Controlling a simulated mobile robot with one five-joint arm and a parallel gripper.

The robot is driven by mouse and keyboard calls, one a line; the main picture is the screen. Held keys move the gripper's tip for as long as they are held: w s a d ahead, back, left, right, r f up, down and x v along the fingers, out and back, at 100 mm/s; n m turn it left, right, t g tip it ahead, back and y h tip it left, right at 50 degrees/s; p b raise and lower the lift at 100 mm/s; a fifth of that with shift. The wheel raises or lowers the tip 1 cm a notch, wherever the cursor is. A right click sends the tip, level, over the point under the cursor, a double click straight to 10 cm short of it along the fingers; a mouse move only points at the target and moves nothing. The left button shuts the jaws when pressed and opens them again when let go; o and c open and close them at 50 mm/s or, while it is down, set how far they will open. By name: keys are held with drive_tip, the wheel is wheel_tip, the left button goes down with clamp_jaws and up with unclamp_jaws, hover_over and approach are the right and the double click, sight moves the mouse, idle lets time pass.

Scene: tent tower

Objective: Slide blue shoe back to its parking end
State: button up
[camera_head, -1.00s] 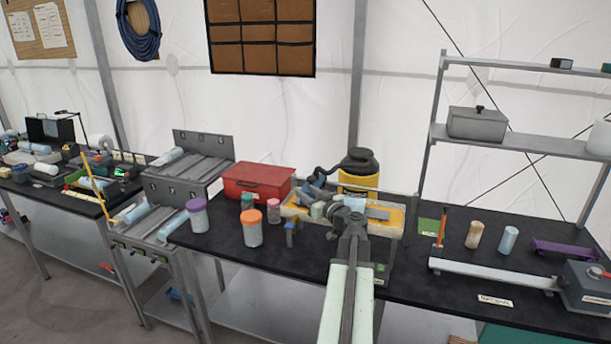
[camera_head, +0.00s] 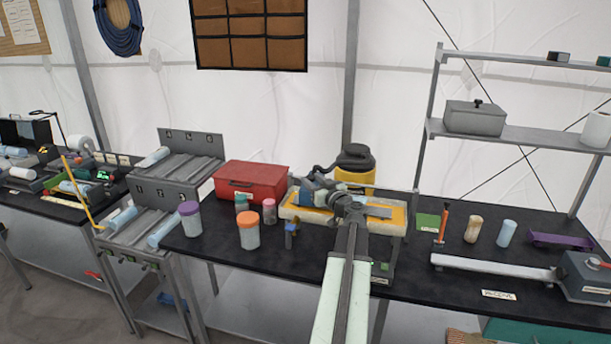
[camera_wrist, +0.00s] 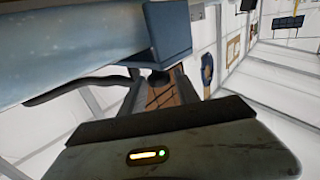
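A yellow-edged bench device (camera_head: 391,219) with a grey bar stands on the black table in the head view. A blue piece (camera_head: 308,186), which looks like the blue shoe, sits at its left part, close to my gripper (camera_head: 338,199). My gripper reaches over the device, and my arm hides part of it. In the wrist view a blue block (camera_wrist: 168,32) stands close at the top, beside a large pale blue rounded body (camera_wrist: 70,48). The fingertips cannot be made out, nor whether they touch the blue piece.
A red toolbox (camera_head: 250,181) and a yellow container with a black lid (camera_head: 355,167) stand behind. Jars with orange (camera_head: 248,231) and purple (camera_head: 190,222) lids stand left.

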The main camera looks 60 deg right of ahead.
sight(308, 176)
drive_tip(key=x, duration=0.5)
clamp_jaws()
idle(1.3)
